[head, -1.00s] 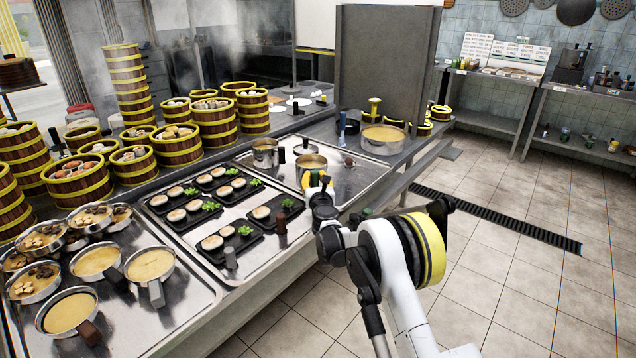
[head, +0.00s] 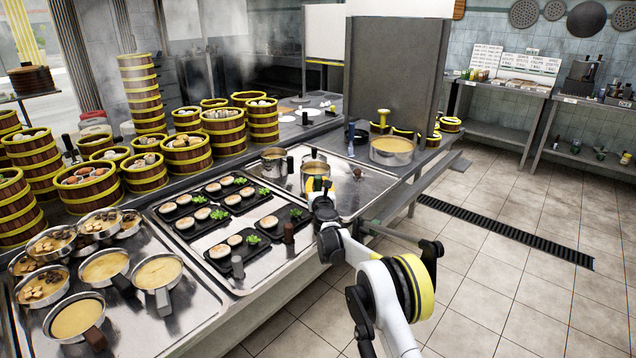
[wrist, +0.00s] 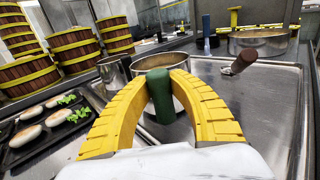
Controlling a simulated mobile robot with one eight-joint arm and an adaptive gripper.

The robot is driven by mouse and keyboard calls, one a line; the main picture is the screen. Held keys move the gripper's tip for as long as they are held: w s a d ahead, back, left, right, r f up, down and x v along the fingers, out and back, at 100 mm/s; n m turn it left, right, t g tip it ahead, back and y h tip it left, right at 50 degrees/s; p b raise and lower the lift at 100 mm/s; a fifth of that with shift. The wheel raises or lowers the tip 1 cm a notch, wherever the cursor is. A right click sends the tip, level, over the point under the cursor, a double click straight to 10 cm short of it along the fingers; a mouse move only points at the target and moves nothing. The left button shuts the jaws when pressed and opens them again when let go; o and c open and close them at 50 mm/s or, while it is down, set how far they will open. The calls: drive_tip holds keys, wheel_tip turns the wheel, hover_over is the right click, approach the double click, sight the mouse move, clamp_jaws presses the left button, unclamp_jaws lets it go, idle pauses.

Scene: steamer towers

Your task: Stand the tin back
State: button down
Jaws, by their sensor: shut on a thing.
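My gripper (wrist: 160,82) has its yellow ribbed fingers shut on a dark green upright handle (wrist: 160,100). A round metal tin (wrist: 180,66) with tan contents is directly behind this handle, and the handle seems to belong to it. In the head view the tin (head: 315,168) is over the steel tray at the counter's front edge, partly hidden by my gripper (head: 319,190). I cannot tell whether its base touches the tray.
A smaller metal pot (head: 273,161) stands just left of the tin. A brown-handled tool (wrist: 243,61) lies to the right. The steel tray (wrist: 262,105) is bare there. Black plates of food (head: 230,250) are at left, a wide pan (head: 391,151) farther back.

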drive_tip(key=shift+f, duration=0.4)
idle(0.4)
drive_tip(key=c, duration=1.2)
unclamp_jaws()
drive_tip(key=shift+s, duration=0.1)
drive_tip(key=s, duration=0.4)
drive_tip(key=s+d, duration=0.1)
drive_tip(key=s, duration=0.6)
drive_tip(key=shift+s+d, duration=0.4)
